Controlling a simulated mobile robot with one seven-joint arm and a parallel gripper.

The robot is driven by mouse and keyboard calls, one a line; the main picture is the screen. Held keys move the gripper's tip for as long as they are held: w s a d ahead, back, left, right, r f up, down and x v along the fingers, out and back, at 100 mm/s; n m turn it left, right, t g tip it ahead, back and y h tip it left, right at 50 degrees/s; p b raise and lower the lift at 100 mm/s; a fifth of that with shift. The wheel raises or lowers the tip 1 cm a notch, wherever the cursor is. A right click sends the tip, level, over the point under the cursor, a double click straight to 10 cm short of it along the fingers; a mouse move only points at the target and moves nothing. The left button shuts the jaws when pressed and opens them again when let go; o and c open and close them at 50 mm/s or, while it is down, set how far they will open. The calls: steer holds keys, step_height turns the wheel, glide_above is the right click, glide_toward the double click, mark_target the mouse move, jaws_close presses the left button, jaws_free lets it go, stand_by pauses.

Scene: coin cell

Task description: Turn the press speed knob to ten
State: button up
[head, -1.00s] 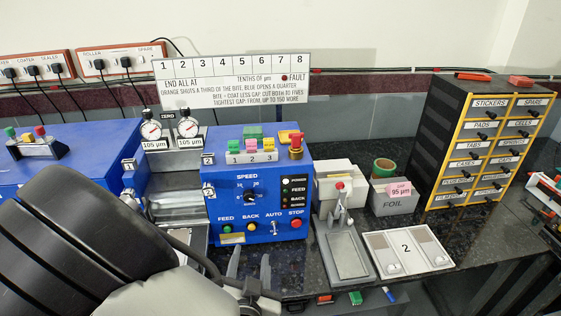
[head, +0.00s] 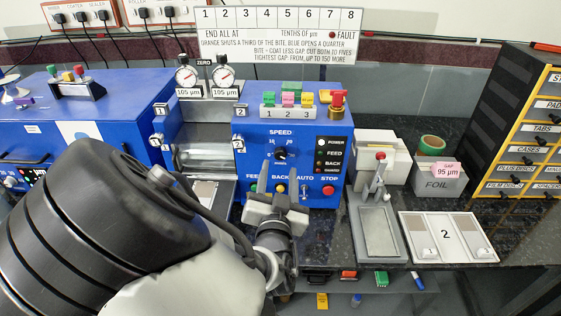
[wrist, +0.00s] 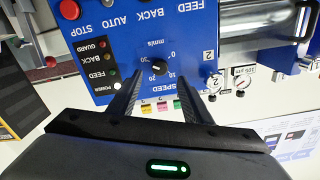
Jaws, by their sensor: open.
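The SPEED knob (head: 280,153) is a small black dial on the blue press panel (head: 246,170), under the word SPEED. It also shows in the wrist view (wrist: 160,69), upside down, with a mm/s scale around it. Its pointer is too small to read surely. My gripper (head: 284,172) is open in front of the panel, fingers pointing at it. In the wrist view my gripper (wrist: 158,78) has a fingertip on each side of the knob in the picture. Nothing is between the fingers that I can tell is held. Whether they touch the panel is unclear. My gripper hides part of the lower buttons.
Panel lamps (head: 320,155) and the red STOP button (head: 328,190) sit right of the knob. Two dial gauges (head: 224,76) stand at the left. A small hand press (head: 378,225), a foil box (head: 437,182) and a white tray (head: 446,222) lie to the right.

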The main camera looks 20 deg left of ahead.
mark_target(281, 155)
steer(key=x, duration=0.6)
steer(key=shift+w, duration=0.15)
steer(key=shift+c, duration=0.3)
steer(key=c, duration=1)
